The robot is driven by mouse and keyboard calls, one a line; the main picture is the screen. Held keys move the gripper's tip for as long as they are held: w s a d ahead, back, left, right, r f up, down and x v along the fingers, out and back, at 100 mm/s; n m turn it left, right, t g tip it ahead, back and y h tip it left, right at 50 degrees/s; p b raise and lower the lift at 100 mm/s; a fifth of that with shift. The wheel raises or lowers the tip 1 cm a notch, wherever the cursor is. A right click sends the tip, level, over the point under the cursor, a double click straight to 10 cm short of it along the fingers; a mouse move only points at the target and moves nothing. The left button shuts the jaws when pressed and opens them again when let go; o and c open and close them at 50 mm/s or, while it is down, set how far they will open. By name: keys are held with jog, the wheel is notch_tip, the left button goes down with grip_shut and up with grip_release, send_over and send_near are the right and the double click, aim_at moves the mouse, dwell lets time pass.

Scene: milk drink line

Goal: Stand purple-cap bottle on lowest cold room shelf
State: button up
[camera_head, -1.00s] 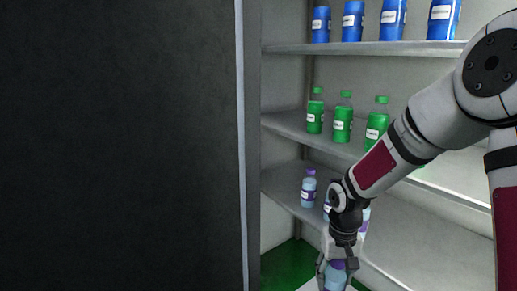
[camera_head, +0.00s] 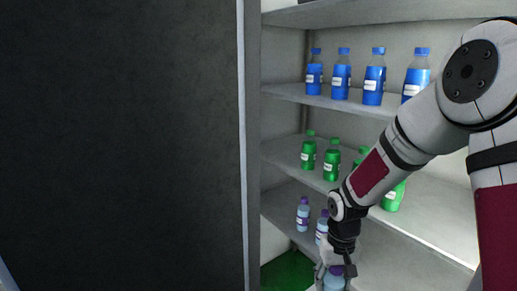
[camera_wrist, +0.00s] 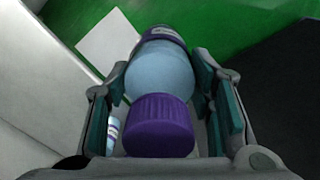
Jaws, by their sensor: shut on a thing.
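My gripper (camera_head: 333,268) is shut on a light blue bottle with a purple cap (camera_head: 335,283), low in front of the shelf unit in the head view. In the wrist view the held bottle (camera_wrist: 160,72) sits between the finger pads, its purple cap (camera_wrist: 158,126) nearest the camera. The lowest visible shelf (camera_head: 281,199) carries purple-cap bottles, one at its left (camera_head: 303,213) and one beside my arm (camera_head: 322,226). My arm hides part of this shelf. The held bottle's lower end is out of the head view.
Green bottles (camera_head: 308,153) stand on the middle shelf and blue bottles (camera_head: 341,73) on the shelf above. A dark panel (camera_head: 120,140) fills the left. Green floor (camera_head: 288,273) and a white patch (camera_wrist: 108,42) lie below. The lowest shelf looks bare right of my arm.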

aim_at(338, 286)
jog(key=shift+s+r+p, duration=0.65)
jog(key=shift+r+p, duration=0.25)
jog(key=shift+r, duration=0.1)
jog(key=shift+s+r+p, duration=0.65)
jog(key=shift+r+p, duration=0.2)
jog(key=shift+r, duration=0.15)
jog(key=shift+d, duration=0.2)
